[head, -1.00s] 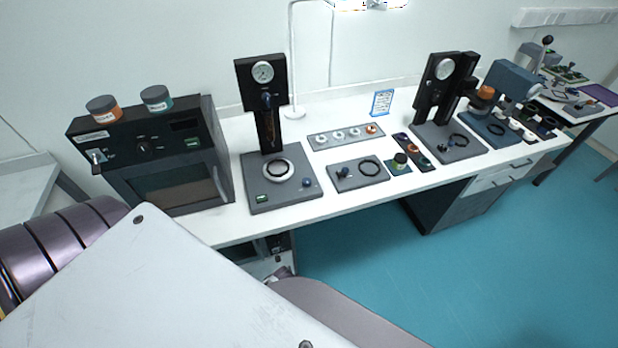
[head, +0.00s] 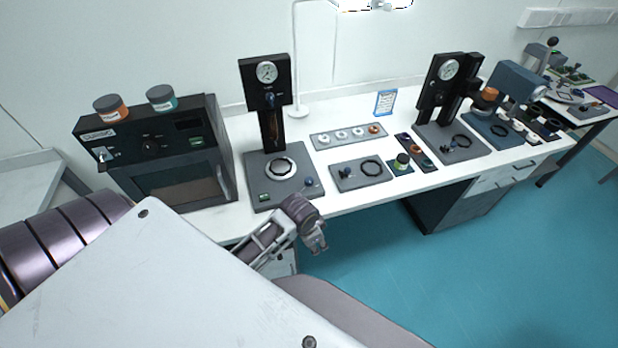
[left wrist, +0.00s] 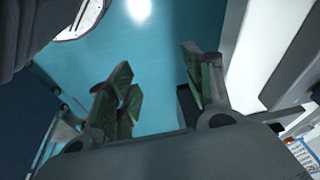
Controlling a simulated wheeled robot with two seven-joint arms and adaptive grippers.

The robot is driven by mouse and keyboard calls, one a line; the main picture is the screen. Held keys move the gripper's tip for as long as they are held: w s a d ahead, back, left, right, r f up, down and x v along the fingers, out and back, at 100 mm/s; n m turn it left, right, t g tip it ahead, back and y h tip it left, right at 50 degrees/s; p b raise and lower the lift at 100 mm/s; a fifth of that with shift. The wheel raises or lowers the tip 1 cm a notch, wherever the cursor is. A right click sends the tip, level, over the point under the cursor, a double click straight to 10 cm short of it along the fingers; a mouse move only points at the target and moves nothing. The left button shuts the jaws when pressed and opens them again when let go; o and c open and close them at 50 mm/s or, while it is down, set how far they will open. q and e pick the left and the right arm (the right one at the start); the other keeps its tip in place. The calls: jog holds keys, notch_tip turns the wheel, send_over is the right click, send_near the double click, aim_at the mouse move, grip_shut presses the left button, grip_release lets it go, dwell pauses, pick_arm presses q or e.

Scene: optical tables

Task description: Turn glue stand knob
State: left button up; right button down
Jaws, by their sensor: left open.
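A dark stand with a round gauge (head: 267,72) and a grey base (head: 262,201) stands left of the middle of the bench. A small dark-blue knob (head: 309,182) sits at its base's front right. A similar gauge stand (head: 436,85) is farther right; no readable label shows which is the glue stand. My left gripper (head: 317,243) is in front of the bench's front edge, below and apart from the blue knob. In the left wrist view my left gripper (left wrist: 160,80) is open and empty, with teal floor between its fingers. My right gripper is not in view.
A black oven (head: 172,180) with two jars on top stands at left. A grey plate (head: 372,181) with a small knob and black ring lies right of the left stand. The bench's front edge (head: 352,202) is near my gripper. Open floor (head: 400,280) lies in front.

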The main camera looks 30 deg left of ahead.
pick_arm(q)
jog(key=w+r+m, duration=0.4)
jog(key=r+m, duration=0.1)
notch_tip(320, 180, up, 13)
jog(key=m+g, duration=0.3)
jog(key=m, duration=0.9)
send_over(309, 179)
jog(key=shift+r+y, duration=0.2)
jog(key=shift+y, duration=0.2)
jog(key=shift+f, duration=0.2)
jog(key=shift+f+p, duration=1.05)
jog(key=shift+f, duration=5.7)
jog(key=c, duration=1)
